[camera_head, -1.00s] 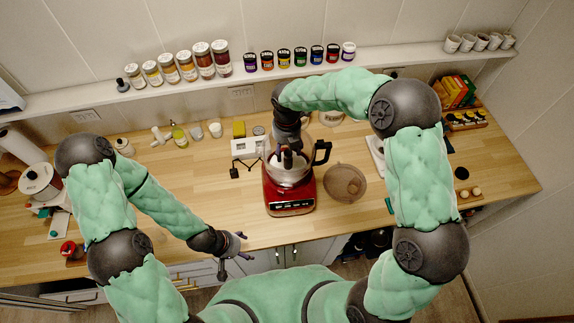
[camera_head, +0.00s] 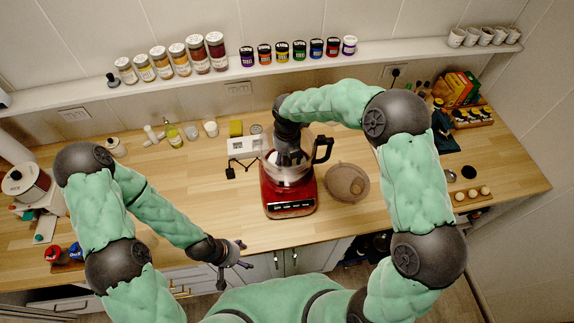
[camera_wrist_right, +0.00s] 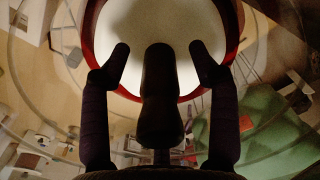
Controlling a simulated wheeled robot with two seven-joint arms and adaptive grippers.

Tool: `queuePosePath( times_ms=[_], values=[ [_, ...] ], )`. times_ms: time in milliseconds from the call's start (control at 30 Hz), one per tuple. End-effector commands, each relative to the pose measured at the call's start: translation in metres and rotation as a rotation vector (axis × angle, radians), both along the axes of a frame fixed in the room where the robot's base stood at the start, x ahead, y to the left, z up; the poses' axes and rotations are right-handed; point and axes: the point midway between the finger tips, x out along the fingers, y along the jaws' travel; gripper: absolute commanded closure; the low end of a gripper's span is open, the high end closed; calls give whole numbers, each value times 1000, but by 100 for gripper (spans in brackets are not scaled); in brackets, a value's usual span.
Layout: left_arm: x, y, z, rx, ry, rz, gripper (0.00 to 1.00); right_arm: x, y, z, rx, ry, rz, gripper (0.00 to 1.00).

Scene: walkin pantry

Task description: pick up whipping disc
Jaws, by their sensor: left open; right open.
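A red food processor (camera_head: 288,198) with a clear bowl and a black handle stands at the middle of the counter. My right gripper (camera_head: 292,158) points down into the bowl from above. No whipping disc can be made out for certain. My left gripper (camera_head: 240,260) is open and empty by the counter's front edge.
A white scale-like device (camera_head: 244,147) is behind left. Jars (camera_head: 178,60) line the shelf above.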

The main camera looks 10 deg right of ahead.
Motion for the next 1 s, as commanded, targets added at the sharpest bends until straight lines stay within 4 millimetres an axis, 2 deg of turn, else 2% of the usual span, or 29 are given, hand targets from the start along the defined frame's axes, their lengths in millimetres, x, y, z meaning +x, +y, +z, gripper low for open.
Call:
queuePosePath(
  times_ms=[167,267,400,800,1000],
  values=[
    [0,0,1,0,0,0,29,0,0,1,1,-1,0,39],
    [0,0,1,0,-1,0,29,0,0,1,1,-1,0,61],
    [0,0,1,0,0,0,29,0,0,1,1,-1,0,100],
    [0,0,1,0,0,0,29,0,0,2,0,-1,0,100],
    [0,0,9,0,0,0,29,0,0,11,1,-1,0,100]
  ],
)
